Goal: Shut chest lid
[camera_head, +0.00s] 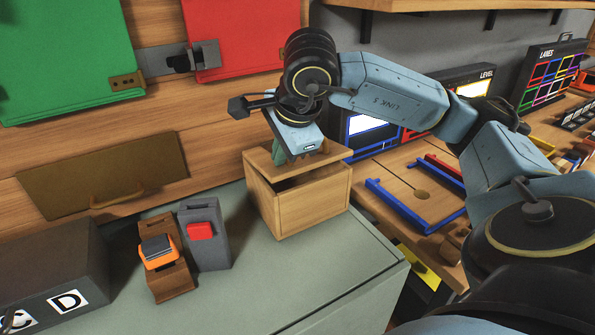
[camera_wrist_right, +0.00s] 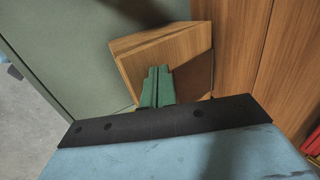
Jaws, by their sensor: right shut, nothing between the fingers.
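The chest is a small wooden box (camera_head: 305,205) on the grey-green counter. Its wooden lid (camera_head: 327,157) is a little ajar, with a dark gap under its front edge. My right gripper (camera_head: 281,156) points down at the lid from above, and its green fingers are partly hidden by its own body. In the right wrist view the fingers (camera_wrist_right: 156,88) are closed together, with nothing between them, over the wooden chest (camera_wrist_right: 165,55). They look close to the lid; I cannot tell whether they touch it. My left gripper is not in view.
An orange-switch block (camera_head: 158,252) and a grey block with a red button (camera_head: 201,231) stand left of the chest. A dark box marked D (camera_head: 60,270) is further left. Blue rails (camera_head: 400,208) lie on the wooden bench to the right. The counter before the chest is clear.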

